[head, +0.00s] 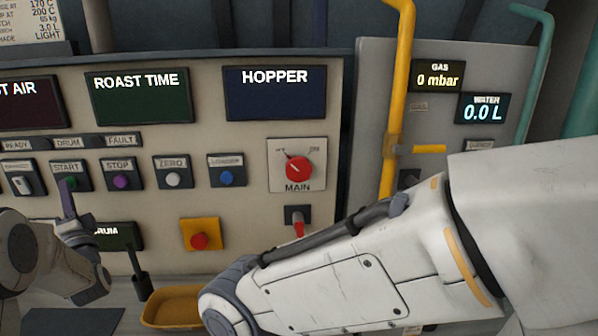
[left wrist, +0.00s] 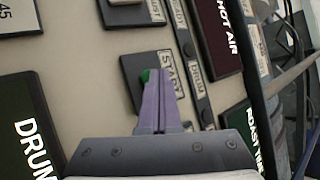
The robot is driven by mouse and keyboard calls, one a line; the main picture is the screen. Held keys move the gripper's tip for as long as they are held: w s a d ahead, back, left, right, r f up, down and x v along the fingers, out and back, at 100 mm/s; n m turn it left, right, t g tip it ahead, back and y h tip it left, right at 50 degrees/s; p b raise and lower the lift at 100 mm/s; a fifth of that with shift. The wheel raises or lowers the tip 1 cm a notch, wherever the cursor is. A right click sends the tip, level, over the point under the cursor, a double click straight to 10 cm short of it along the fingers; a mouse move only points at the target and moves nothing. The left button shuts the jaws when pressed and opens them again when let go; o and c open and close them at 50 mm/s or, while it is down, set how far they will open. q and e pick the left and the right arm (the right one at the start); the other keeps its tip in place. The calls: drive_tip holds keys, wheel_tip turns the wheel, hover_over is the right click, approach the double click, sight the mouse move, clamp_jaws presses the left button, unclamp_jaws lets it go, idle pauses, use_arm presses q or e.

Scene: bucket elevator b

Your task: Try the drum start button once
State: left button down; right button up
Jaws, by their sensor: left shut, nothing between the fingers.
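The green START button (head: 72,183) sits on its dark plate on the cream control panel, under the DRUM label. In the left wrist view the green button (left wrist: 147,76) is partly covered by my fingertips. My left gripper (head: 66,184) is shut and empty, its purple fingers pointing at the button. The tips are at or very near the button; I cannot tell whether they touch or press it. In the left wrist view the shut fingers (left wrist: 158,74) lie over the START plate. My right gripper is out of view; only my white arm shows.
The purple STOP button (head: 120,181) is just right of START. The white ZERO button (head: 172,180), blue button (head: 226,178), red MAIN switch (head: 298,168) and red button on yellow (head: 200,241) lie further right. A yellow tray (head: 172,308) stands below the panel.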

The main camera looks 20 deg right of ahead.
use_arm(q)
drive_tip(key=shift+s+a+b, duration=0.3)
drive_tip(key=shift+s+b, duration=0.1)
drive_tip(key=shift+s, duration=0.45)
drive_tip(key=s+a+b, duration=0.2)
drive_tip(key=s, duration=0.3)
drive_tip(key=shift+s+b, duration=0.35)
idle(0.7)
